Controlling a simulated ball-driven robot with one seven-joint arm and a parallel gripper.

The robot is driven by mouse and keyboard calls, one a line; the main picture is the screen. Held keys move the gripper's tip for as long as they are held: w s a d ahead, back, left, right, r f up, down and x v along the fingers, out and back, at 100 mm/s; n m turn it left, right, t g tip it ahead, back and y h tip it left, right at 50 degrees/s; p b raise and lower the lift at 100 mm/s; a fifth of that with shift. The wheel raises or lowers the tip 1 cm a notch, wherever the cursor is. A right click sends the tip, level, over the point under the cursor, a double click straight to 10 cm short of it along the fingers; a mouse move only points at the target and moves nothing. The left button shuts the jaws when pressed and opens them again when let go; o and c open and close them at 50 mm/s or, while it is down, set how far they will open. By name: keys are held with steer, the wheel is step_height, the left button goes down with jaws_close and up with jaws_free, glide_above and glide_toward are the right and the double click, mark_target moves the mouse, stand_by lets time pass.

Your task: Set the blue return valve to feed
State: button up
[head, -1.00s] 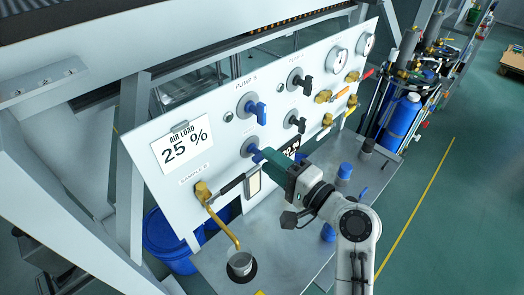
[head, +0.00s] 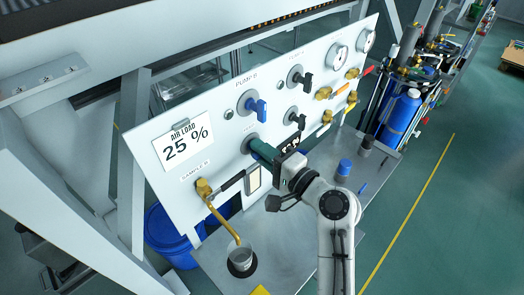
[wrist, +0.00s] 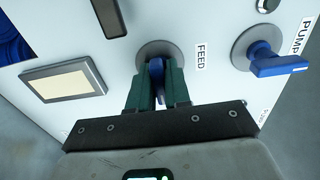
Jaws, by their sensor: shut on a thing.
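The blue valve (wrist: 157,70) is on the white panel, its handle between my gripper's two fingers. A FEED label (wrist: 201,56) sits just to the right of its grey round base in the wrist view. In the head view only the valve's grey base (head: 249,144) shows; the handle is hidden by my fingers. My gripper (wrist: 157,92) is shut on this handle, with a green finger on each side; it also shows in the head view (head: 262,150). In the wrist view the handle runs from the base down between the fingers.
A second blue valve (head: 254,105), under the PUMP B label, is close above; it also shows in the wrist view (wrist: 270,61). Black valves (head: 299,78) stand to the right. A brass sample tap (head: 206,190) is at lower left. A metal shelf (head: 330,185) lies below.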

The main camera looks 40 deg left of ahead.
steer(key=shift+f, duration=0.15)
jaws_close()
steer(key=n+b, duration=0.1)
steer(key=b, duration=0.2)
steer(key=shift+f+n, duration=0.2)
steer(key=shift+n, duration=0.1)
steer(key=n+b, duration=0.2)
steer(key=b, duration=0.1)
steer(key=shift+f+b, duration=0.1)
steer(key=shift+b, duration=0.2)
steer(key=n+b, duration=0.5)
steer(key=b, duration=0.1)
steer(key=n+b, duration=0.6)
steer(key=b, duration=0.2)
steer(key=n+b, duration=0.3)
steer(key=shift+r, duration=0.25)
steer(key=o, duration=0.7)
jaws_free()
steer(key=shift+r, duration=0.15)
steer(key=shift+c, duration=0.2)
